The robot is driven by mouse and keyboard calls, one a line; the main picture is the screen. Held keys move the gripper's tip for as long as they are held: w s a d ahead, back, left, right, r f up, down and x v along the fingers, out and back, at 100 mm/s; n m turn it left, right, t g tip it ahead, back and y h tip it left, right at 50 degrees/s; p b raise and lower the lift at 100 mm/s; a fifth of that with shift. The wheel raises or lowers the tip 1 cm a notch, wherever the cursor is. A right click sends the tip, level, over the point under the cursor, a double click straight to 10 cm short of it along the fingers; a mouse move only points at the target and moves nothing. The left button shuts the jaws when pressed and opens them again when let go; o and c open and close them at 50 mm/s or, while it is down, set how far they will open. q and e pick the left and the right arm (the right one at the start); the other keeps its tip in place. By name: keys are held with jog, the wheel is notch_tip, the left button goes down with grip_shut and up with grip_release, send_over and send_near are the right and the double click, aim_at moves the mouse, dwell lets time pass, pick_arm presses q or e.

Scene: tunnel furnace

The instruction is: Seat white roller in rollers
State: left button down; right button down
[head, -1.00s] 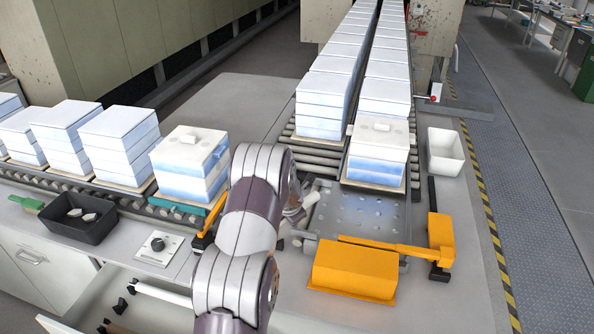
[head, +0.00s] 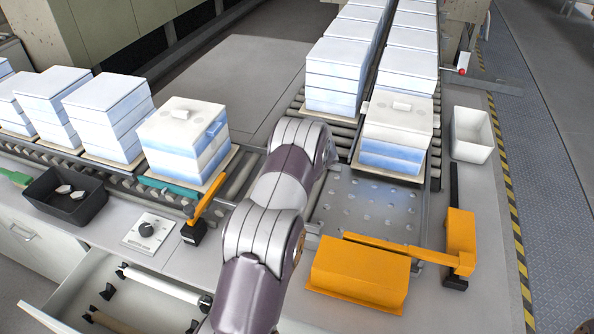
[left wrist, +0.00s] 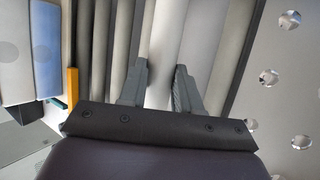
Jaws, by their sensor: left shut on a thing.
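My left gripper (left wrist: 160,88) shows in the left wrist view, its two dark grey fingers closed around a pale white roller (left wrist: 166,45). The roller lies lengthwise among the grey rollers (left wrist: 103,45) of the conveyor, roughly parallel to them. I cannot tell whether its ends rest in the seats. In the head view my left arm comes up from the bottom and hides the gripper and the held roller. The roller bed (head: 240,178) shows just left of the arm. My right gripper is not in view.
A perforated metal plate (head: 370,208) lies right of the arm, with an orange box (head: 358,275) in front. An orange lever (head: 207,203) stands left. Stacked blue-white blocks (head: 185,135) sit on the conveyor. An open drawer (head: 70,300) holds a white roller (head: 165,284) and fittings.

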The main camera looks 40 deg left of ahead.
pick_arm(q)
jog(key=f+b, duration=0.1)
jog(key=f, duration=0.1)
jog(key=f+b, duration=0.2)
jog(key=shift+w+a+f, duration=0.1)
jog(key=shift+w+f, duration=0.1)
jog(key=shift+f, duration=0.05)
jog(key=shift+s+f+b, duration=0.1)
jog(key=shift+f+b, duration=0.2)
jog(key=shift+b, duration=0.2)
jog(key=shift+f+b, duration=0.5)
jog(key=shift+f, duration=0.45)
jog(key=shift+s, duration=0.1)
